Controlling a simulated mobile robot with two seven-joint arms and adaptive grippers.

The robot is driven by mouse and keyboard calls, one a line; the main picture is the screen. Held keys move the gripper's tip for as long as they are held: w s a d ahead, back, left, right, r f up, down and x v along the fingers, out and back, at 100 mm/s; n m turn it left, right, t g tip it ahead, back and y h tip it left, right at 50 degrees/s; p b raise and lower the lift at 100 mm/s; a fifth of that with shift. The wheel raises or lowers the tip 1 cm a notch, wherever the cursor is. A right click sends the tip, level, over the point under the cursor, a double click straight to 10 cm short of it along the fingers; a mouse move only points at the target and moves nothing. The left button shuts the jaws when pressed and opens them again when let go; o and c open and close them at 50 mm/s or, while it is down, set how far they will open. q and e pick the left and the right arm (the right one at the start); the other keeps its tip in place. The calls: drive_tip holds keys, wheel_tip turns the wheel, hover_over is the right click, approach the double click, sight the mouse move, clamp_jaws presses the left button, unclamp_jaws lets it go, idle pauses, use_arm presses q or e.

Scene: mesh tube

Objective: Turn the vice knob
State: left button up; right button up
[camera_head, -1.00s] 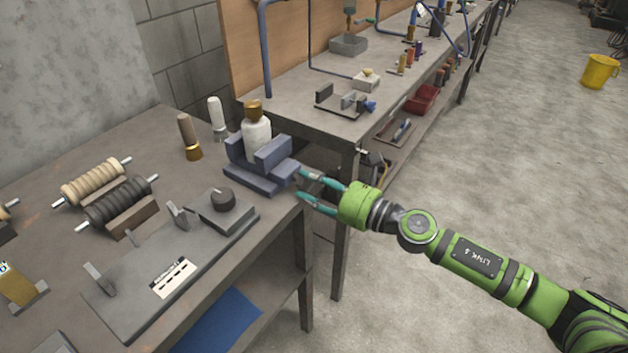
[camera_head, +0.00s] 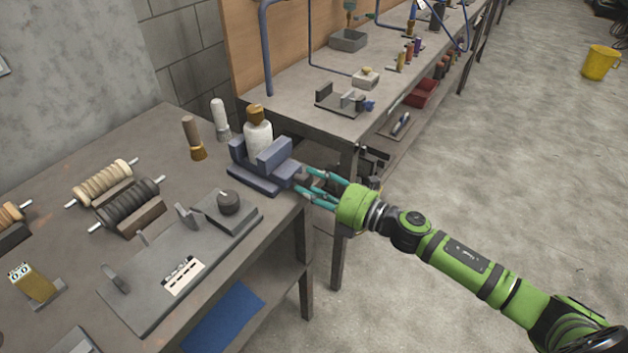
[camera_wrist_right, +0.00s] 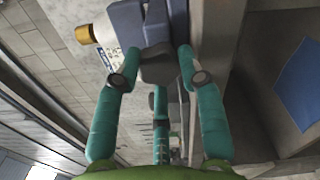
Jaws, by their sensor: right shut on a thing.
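The blue-grey vice (camera_head: 250,178) stands at the right edge of the near table, with a white bottle (camera_head: 258,138) with a brown cap between its jaws. The vice also shows at the top of the right wrist view (camera_wrist_right: 127,22). The dark grey vice knob (camera_wrist_right: 160,68) is on the vice's right side. My right gripper (camera_head: 303,181) reaches it from the right, and its teal fingers are shut on the knob. In the head view the fingers partly hide the knob. My left gripper is not in view.
A grey plate (camera_head: 150,290) with a round dark knob (camera_head: 229,202) lies in front of the vice. A second table (camera_head: 310,125) is close behind.

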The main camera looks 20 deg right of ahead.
drive_tip(key=shift+w+d+r+m+p, duration=0.1)
drive_tip(key=shift+r+m+p, duration=0.2)
drive_tip(key=shift+m, duration=0.5)
drive_tip(key=o, duration=0.9)
drive_tip(key=shift+f, duration=0.15)
